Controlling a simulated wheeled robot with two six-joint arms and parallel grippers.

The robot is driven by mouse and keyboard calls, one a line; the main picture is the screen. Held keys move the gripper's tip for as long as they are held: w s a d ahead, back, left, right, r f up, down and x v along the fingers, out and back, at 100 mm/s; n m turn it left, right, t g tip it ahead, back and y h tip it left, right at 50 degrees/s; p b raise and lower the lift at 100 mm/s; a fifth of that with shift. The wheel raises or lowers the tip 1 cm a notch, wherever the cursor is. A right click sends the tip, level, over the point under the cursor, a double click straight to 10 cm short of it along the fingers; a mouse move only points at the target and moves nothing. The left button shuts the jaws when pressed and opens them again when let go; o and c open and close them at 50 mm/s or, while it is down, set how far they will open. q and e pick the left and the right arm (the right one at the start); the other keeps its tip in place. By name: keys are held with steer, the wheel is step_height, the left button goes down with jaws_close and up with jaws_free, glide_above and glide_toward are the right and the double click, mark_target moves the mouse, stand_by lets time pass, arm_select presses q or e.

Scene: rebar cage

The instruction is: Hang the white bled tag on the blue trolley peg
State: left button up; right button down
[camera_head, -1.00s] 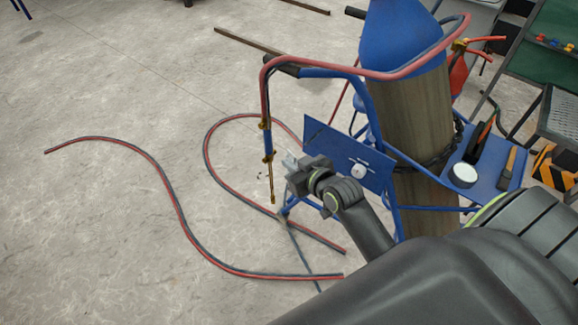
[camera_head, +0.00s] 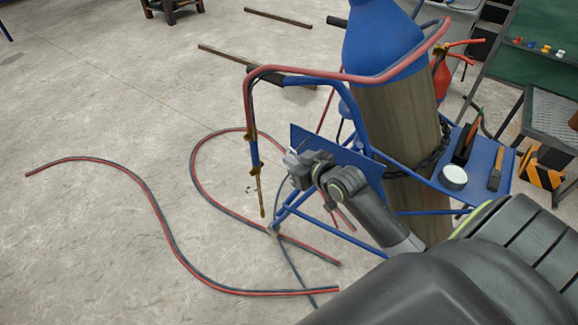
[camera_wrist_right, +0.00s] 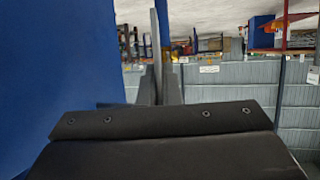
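My right gripper (camera_head: 293,165) is at the left part of the trolley's blue panel (camera_head: 350,150), with its wrist in front of the panel's lower part. In the right wrist view, its fingers (camera_wrist_right: 160,85) are close together on a thin pale strip (camera_wrist_right: 161,40), which looks like the tag seen edge-on. Its white face cannot be made out. The blue panel fills the left of that view (camera_wrist_right: 50,70). I cannot make out the peg now; the gripper and wrist cover part of the panel. My left gripper is not in view.
The blue trolley frame (camera_head: 256,165) carries red and dark hoses and a brass-tipped torch (camera_head: 261,195) left of the gripper. A tall blue-topped cylinder (camera_head: 395,110) stands behind. A tray (camera_head: 480,185) holds a white roll (camera_head: 453,177). Hoses (camera_head: 160,220) lie on open floor.

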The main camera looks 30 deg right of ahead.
steer(key=shift+w+d+f, duration=0.1)
steer(key=shift+w+d, duration=0.25)
steer(key=shift+d, duration=0.4)
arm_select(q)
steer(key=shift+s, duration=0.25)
arm_select(e)
steer(key=shift+w+d+f, duration=0.15)
steer(key=shift+d, duration=0.3)
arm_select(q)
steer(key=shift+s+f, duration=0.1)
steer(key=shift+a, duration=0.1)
